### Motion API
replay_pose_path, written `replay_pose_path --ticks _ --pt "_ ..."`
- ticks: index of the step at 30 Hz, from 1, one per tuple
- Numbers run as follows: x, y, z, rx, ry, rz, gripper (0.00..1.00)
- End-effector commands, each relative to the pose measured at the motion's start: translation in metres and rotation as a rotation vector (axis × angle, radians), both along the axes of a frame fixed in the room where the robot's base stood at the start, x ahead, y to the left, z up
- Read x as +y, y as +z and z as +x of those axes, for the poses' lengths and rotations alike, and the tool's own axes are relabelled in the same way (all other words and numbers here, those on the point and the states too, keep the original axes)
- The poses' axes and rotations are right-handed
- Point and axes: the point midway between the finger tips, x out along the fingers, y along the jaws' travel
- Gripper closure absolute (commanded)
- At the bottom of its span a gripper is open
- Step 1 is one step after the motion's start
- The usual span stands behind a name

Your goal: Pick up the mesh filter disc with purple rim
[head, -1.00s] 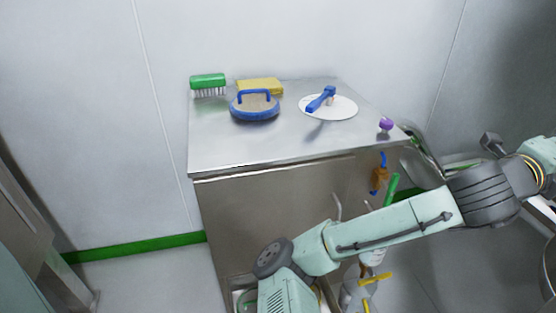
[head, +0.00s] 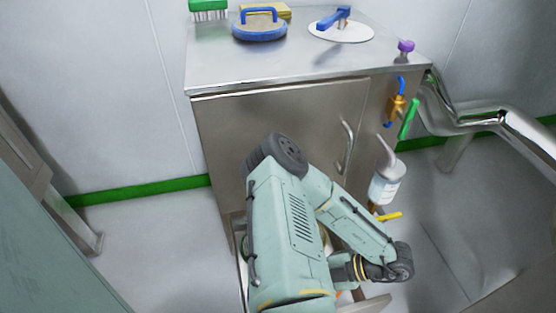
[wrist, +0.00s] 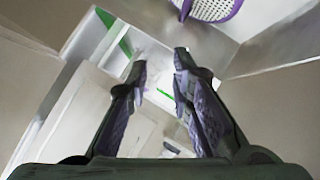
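The mesh filter disc with purple rim (wrist: 214,9) shows at the top of the wrist view, cut off by the picture edge. It has a pale perforated face and lies beyond and slightly right of my fingertips, apart from them. My gripper (wrist: 161,60) is open, with two dark fingers spread and nothing between them. In the head view my gripper is hidden and I cannot make out the purple-rimmed disc.
A steel cabinet (head: 285,75) carries a blue-rimmed disc with a handle (head: 259,29), a white disc with a blue handle (head: 342,31) and a green brush (head: 208,6). A bottle (head: 386,181) and valves are at its right side. Steel pipes (head: 480,122) run at right.

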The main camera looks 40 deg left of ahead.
Motion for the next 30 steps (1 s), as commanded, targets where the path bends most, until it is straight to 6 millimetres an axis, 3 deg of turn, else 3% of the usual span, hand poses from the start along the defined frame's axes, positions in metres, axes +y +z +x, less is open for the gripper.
replay_pose_path --ticks 13,22,30 --pt "0.005 -0.077 -0.003 0.023 -0.003 0.016 0.79" --pt "0.022 -0.089 -0.013 0.021 -0.001 0.015 0.79" --pt "0.054 -0.111 -0.031 0.022 0.000 0.014 0.79"
